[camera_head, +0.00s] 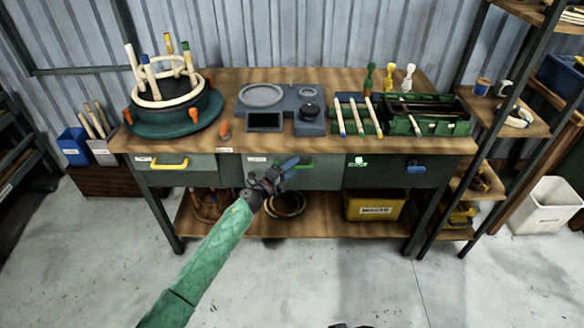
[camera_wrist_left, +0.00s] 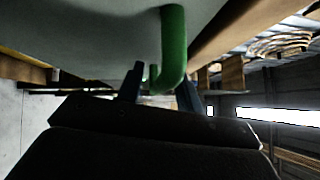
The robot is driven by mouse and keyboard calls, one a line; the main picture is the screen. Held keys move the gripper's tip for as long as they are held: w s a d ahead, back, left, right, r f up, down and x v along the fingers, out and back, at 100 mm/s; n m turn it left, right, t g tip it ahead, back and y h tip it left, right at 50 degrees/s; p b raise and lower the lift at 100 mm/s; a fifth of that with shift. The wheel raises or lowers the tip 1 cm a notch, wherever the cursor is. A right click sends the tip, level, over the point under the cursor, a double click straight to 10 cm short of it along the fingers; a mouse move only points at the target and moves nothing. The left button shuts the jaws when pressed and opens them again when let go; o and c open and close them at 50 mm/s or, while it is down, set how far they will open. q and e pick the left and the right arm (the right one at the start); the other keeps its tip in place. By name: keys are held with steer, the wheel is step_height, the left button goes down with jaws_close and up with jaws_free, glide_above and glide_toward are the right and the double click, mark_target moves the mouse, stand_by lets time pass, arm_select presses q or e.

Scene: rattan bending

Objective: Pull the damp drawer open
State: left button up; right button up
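The workbench has three drawer fronts: one with a yellow handle (camera_head: 169,164), a middle one (camera_head: 325,176) with a green handle (camera_head: 305,163), and one with a blue handle (camera_head: 415,169). All three look shut. Their labels are too small to read, so I cannot tell which is the damp drawer. My left gripper (camera_head: 287,170) is at the middle drawer. In the left wrist view, the green handle (camera_wrist_left: 173,45) passes between its two fingers (camera_wrist_left: 158,88). The fingers are apart, with a gap visible beside the handle.
The wooden benchtop (camera_head: 225,86) carries a round bending form (camera_head: 170,105) with pegs, a grey equipment panel (camera_head: 280,100) and a green tool tray (camera_head: 425,112). A yellow bin (camera_head: 375,208) and coils sit on the lower shelf. The floor in front is clear.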

arm_select(q)
jaws_close()
arm_select(e)
steer(key=shift+w, duration=0.2)
arm_select(q)
steer(key=shift+s, duration=0.15)
